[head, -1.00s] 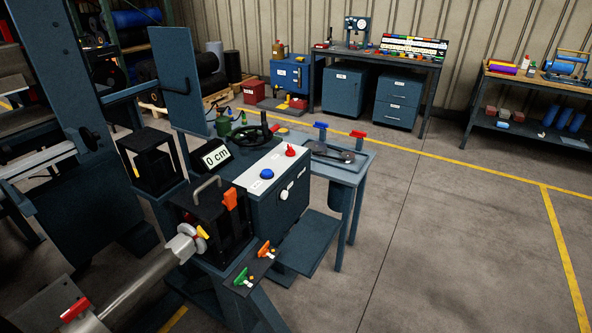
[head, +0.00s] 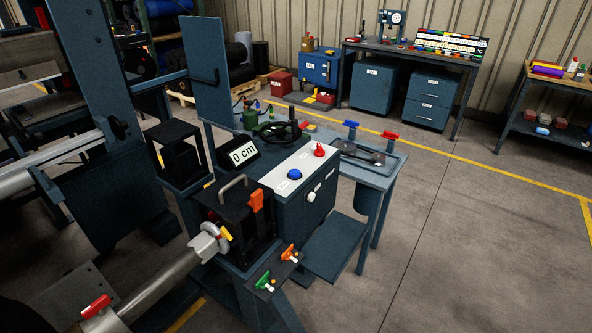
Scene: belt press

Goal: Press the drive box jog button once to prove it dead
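The drive box (head: 290,213) is a dark blue-grey cabinet with a pale top panel, right of the roller end. On that panel sit a round blue button (head: 295,174) and a red knob (head: 319,150). A white round control (head: 311,196) is on its front face. The small labels are too small to read, so I cannot tell from them which control is the jog button. My gripper is not in view, and nothing touches the controls.
A display reading "0 cm" (head: 243,151) and a black handwheel (head: 279,131) stand behind the box. A black housing with an orange lever (head: 256,201) is at its left. Green and orange clamps (head: 264,282) lie in front. Open floor (head: 450,240) is at right.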

